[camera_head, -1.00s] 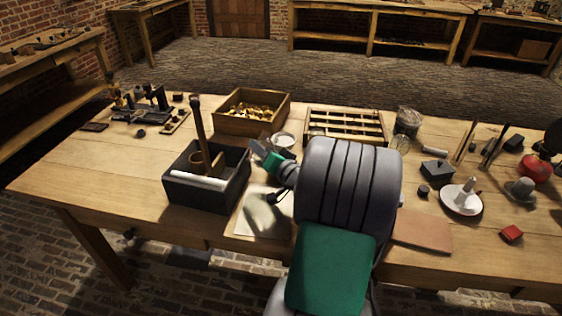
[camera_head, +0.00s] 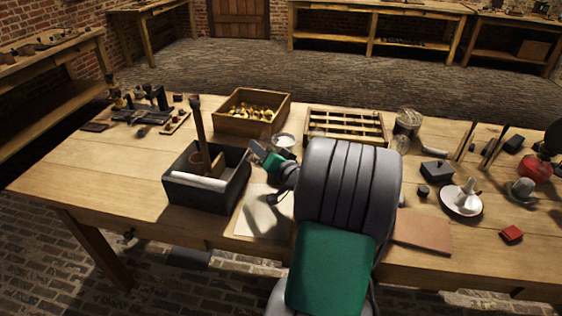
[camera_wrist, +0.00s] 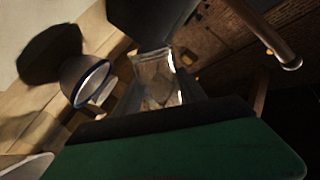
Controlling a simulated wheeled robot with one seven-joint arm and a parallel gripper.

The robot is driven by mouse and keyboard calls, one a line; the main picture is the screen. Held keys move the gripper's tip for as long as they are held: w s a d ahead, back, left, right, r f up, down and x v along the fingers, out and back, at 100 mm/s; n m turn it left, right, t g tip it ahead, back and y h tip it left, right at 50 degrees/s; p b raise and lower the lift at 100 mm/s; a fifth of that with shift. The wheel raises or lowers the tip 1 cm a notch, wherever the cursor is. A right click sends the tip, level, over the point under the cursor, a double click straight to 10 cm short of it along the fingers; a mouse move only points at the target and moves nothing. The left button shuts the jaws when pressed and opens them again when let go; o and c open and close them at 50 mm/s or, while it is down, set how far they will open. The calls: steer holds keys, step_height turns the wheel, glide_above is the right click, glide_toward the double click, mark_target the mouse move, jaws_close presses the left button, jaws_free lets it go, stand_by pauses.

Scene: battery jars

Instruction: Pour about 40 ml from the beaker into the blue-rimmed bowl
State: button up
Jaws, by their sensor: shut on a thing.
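My gripper (camera_head: 258,152) reaches left over the table beside the black box, its green and dark parts showing past my grey arm. In the wrist view it is shut on the clear glass beaker (camera_wrist: 154,75), whose rim faces up the picture. How much liquid is in the beaker is hard to tell. The bowl with the dark blue rim (camera_wrist: 88,84) is left of the beaker in the wrist view, apart from it in the picture. A small pale bowl (camera_head: 284,140) behind my gripper in the head view looks like the same one. No stream of liquid is visible.
A black open box (camera_head: 205,195) with an upright wooden handle stands close left of my gripper. A wooden box of brass pieces (camera_head: 230,124) and a slotted wooden tray (camera_head: 345,137) stand behind. A pale sheet (camera_head: 255,222) lies in front.

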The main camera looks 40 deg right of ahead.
steer(key=shift+b, duration=0.3)
steer(key=shift+a+f+n+b, duration=0.1)
steer(key=shift+f+n+b, duration=0.15)
steer(key=shift+n+b, duration=0.65)
steer(key=shift+a+b, duration=0.15)
steer(key=shift+b, duration=0.8)
steer(key=shift+a+r+n+b, duration=0.1)
steer(key=shift+a+n+b, duration=0.1)
steer(key=shift+n+b, duration=0.45)
steer(key=r+b, duration=0.1)
steer(key=n+b, duration=0.1)
steer(key=shift+a+r+n+t+h+b, duration=0.25)
steer(key=shift+a+r+t+h+b, duration=0.05)
steer(key=shift+a+r+h+b, duration=0.1)
steer(key=r+n+b, duration=0.1)
steer(key=b, duration=0.1)
steer(key=r+n+b, duration=0.1)
steer(key=b, duration=0.1)
steer(key=shift+w+a+n+t, duration=0.1)
steer(key=shift+a+n+t, duration=0.2)
steer(key=shift+a, duration=0.05)
steer(key=shift+r, duration=0.35)
